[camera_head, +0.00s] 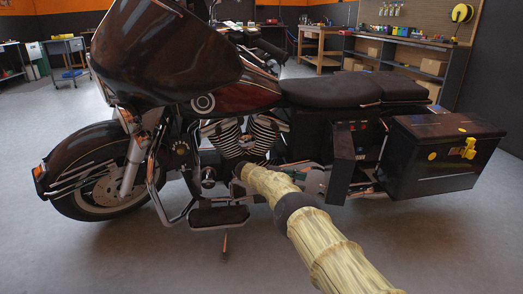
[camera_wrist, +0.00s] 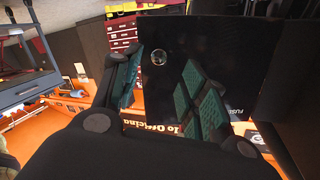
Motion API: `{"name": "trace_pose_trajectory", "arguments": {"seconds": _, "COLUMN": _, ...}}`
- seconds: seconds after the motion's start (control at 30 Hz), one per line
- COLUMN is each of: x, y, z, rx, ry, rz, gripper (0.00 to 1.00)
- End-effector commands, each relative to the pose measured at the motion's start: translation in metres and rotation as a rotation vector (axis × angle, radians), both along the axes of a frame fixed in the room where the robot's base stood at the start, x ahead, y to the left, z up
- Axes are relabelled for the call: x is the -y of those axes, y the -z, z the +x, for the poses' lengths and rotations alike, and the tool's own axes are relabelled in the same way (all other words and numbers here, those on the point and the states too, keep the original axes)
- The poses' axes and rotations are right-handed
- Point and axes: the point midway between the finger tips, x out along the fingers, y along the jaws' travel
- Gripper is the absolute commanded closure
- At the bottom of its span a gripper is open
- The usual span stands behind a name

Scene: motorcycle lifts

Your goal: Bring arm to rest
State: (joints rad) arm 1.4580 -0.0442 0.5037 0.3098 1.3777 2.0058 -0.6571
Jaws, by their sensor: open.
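My arm (camera_head: 325,240) reaches from the lower right of the head view toward the side of the motorcycle, below its seat. My gripper (camera_wrist: 165,85) shows in the wrist view with its two green-padded fingers apart; it is open. A black panel with a round silver lock (camera_wrist: 160,57) shows between and behind the fingers. I cannot tell whether the fingers touch it. In the head view the gripper is mostly hidden; a small green part shows beside a dark upright panel (camera_head: 343,155) on the motorcycle (camera_head: 325,92).
A black side case (camera_head: 440,160) with yellow marks is at the motorcycle's rear. Workbenches (camera_head: 322,45) and a pegboard stand at the back. A grey cart (camera_wrist: 30,90) and a red drawer cabinet (camera_wrist: 122,35) show in the wrist view. Grey floor in front is clear.

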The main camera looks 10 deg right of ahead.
Motion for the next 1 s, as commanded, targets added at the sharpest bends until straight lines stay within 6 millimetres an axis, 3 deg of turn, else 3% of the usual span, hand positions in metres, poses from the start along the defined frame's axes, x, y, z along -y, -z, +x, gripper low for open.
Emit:
{"name": "trace_pose_trajectory", "arguments": {"seconds": 0.27, "x": -0.009, "y": 0.022, "z": 0.015, "rx": -0.034, "ry": -0.195, "rz": -0.092, "gripper": 0.56}}
{"name": "trace_pose_trajectory", "arguments": {"seconds": 0.6, "x": -0.041, "y": 0.093, "z": 0.029, "rx": -0.149, "ry": -0.675, "rz": -0.201, "gripper": 0.56}}
{"name": "trace_pose_trajectory", "arguments": {"seconds": 0.83, "x": -0.066, "y": 0.158, "z": 0.006, "rx": -0.271, "ry": -1.008, "rz": -0.179, "gripper": 0.56}}
{"name": "trace_pose_trajectory", "arguments": {"seconds": 1.0, "x": -0.083, "y": 0.210, "z": -0.035, "rx": -0.383, "ry": -1.235, "rz": -0.105, "gripper": 0.56}}
